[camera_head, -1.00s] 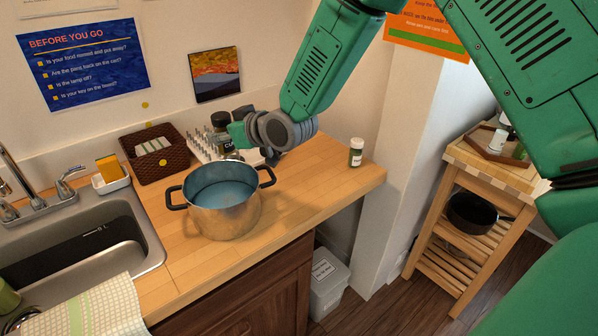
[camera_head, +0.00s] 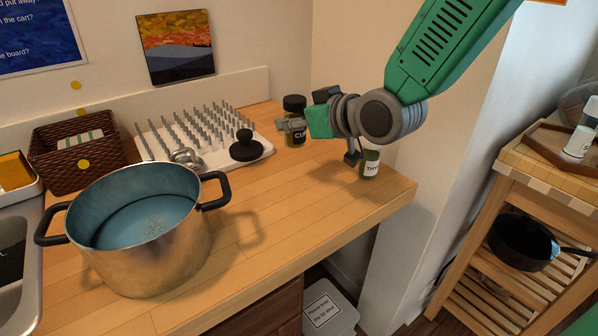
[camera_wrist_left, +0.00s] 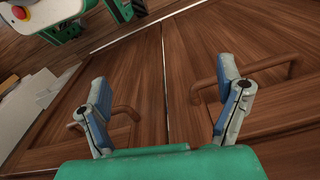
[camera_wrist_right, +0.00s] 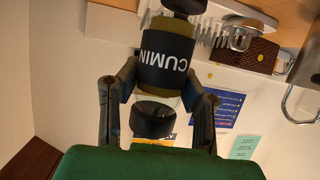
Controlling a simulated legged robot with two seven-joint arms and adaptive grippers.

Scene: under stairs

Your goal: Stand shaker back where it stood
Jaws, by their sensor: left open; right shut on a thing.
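The cumin shaker (camera_head: 294,107), a jar with a black lid and a dark label, is upright at the back of the counter, right of the peg rack. My right gripper (camera_head: 301,124) is shut on it from the right side. In the right wrist view the cumin shaker (camera_wrist_right: 167,62) lies between the two fingers (camera_wrist_right: 158,88), its label upside down in the picture. I cannot tell whether its base touches the counter. A thyme shaker (camera_head: 370,165) stands nearer the right edge, partly behind my wrist. My left gripper (camera_wrist_left: 162,82) is open and empty before wooden cabinet doors (camera_wrist_left: 190,45).
A steel pot (camera_head: 150,245) with bluish liquid and floating specks stands at front left. The white peg rack (camera_head: 215,158) holds a black knobbed item (camera_head: 245,148). A wicker basket (camera_head: 75,150) is behind the pot. The counter's front right (camera_head: 300,205) is clear. A wooden cart (camera_head: 480,215) stands right.

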